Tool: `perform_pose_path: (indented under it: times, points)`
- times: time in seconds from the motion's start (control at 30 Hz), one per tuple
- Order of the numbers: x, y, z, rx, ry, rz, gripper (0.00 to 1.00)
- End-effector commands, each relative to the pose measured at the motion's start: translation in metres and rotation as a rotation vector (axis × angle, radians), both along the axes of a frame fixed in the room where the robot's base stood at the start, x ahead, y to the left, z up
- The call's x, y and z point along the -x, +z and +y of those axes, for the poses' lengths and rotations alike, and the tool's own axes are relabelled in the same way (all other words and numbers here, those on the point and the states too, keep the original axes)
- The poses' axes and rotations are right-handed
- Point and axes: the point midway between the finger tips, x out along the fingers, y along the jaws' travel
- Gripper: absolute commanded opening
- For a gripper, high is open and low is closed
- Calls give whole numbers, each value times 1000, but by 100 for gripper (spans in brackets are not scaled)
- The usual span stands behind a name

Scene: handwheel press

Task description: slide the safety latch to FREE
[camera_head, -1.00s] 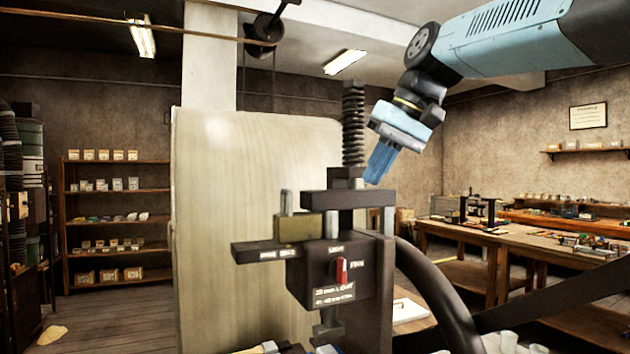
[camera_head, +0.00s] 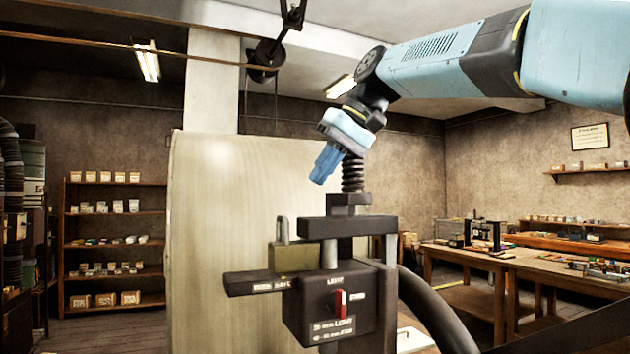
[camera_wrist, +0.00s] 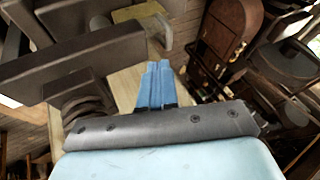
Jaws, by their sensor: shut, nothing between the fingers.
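The brass-coloured latch block (camera_head: 294,258) with an upright grey pin sits on a dark rail (camera_head: 256,282) at the press's left. The rail carries small white lettering, too blurred to read surely. The block is toward the rail's right part, against the press body. My gripper (camera_head: 320,180) is shut and empty, pointing down-left, above the press crossbar and apart from the latch. In the wrist view its blue fingers (camera_wrist: 158,70) are together. A yellowish block with a grey pin (camera_wrist: 140,14), seemingly the latch, shows beyond them.
The dark press crossbar (camera_head: 347,226) and threaded screw (camera_head: 353,174) stand close to my gripper. A red lever (camera_head: 341,303) is on the press's front box. A dark handwheel rim (camera_head: 432,312) is at right. A pale panel (camera_head: 215,230) stands behind.

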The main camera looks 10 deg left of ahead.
Motion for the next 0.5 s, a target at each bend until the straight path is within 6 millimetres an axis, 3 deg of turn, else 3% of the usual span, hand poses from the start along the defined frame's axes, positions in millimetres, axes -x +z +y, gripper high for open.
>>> perform_pose_path:
  times: [0.3,0.5]
  points:
    - [-3,-44,28,1,0,2,0]
    - [-5,-63,41,1,0,1,0]
